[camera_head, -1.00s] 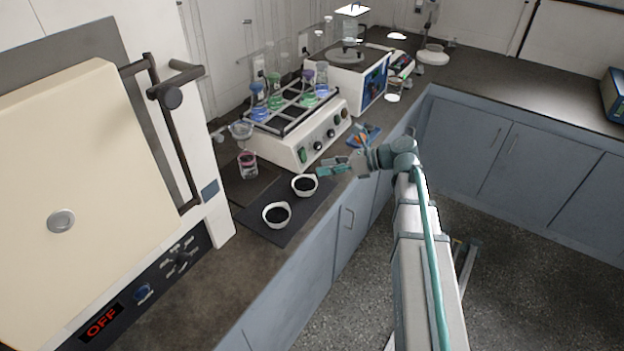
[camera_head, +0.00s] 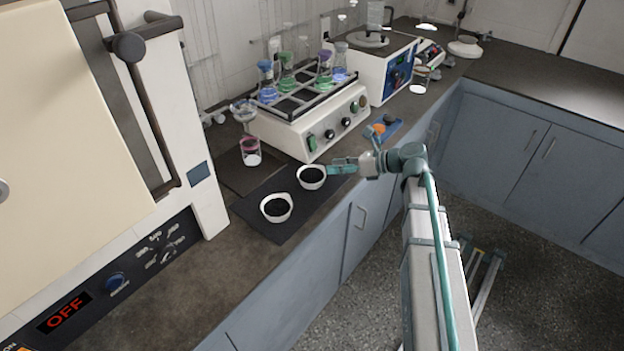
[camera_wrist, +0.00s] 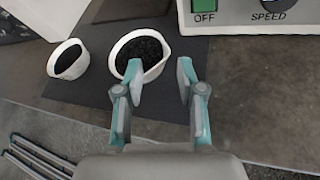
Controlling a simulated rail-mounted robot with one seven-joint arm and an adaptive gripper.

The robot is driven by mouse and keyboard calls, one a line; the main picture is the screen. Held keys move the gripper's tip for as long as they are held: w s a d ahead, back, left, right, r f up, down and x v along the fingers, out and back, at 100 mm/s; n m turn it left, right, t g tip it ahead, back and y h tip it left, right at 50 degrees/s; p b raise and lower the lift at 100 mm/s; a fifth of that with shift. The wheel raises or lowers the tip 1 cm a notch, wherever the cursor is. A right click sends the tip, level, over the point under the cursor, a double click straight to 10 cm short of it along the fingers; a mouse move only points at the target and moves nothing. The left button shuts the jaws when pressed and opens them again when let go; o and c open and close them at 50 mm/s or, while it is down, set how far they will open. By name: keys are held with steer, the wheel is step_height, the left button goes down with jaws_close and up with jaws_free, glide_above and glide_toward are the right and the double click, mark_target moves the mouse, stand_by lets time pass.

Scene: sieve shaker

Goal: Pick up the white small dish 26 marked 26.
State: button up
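Two white small dishes with dark granular contents stand on a dark mat (camera_head: 287,230). The nearer dish (camera_head: 277,208) is at left in the wrist view (camera_wrist: 69,63). The other dish (camera_head: 311,178) is closer to my gripper (camera_head: 342,166) and shows at upper middle in the wrist view (camera_wrist: 124,72). No number is readable on either dish. In the wrist view my gripper (camera_wrist: 159,80) is open with nothing between its fingers.
A shaker (camera_head: 318,128) with several flasks stands behind the dishes. A beaker (camera_head: 250,152) stands behind the mat, left of the shaker. A large oven-like unit (camera_head: 205,205) is at left. The counter's front edge is close.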

mark_target(312, 168)
steer(key=shift+x, duration=3.2)
jaws_close()
